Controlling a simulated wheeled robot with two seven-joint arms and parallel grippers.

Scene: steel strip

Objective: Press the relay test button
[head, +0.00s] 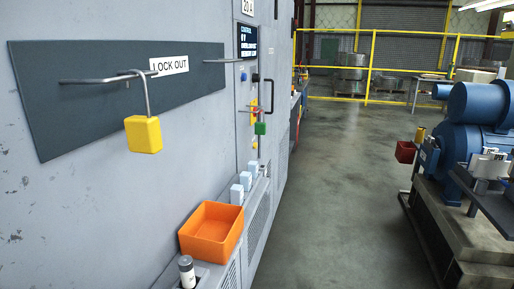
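A narrow control panel (247,100) is set in the grey cabinet wall, turned steeply away from me. It has a dark display (248,40) with "CONTROL" and small white text, mostly too small to read. A round dark knob or button (255,77) sits below the display. A red and yellow handle (253,112) and a green padlock (260,128) are lower down. I cannot tell which part is the relay test button; no label naming it is readable. Neither of my grippers is in view.
A "LOCK OUT" board (105,110) holds a yellow padlock (143,134) on a protruding hook. A blue motor (470,125) stands right. Floor between is clear.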

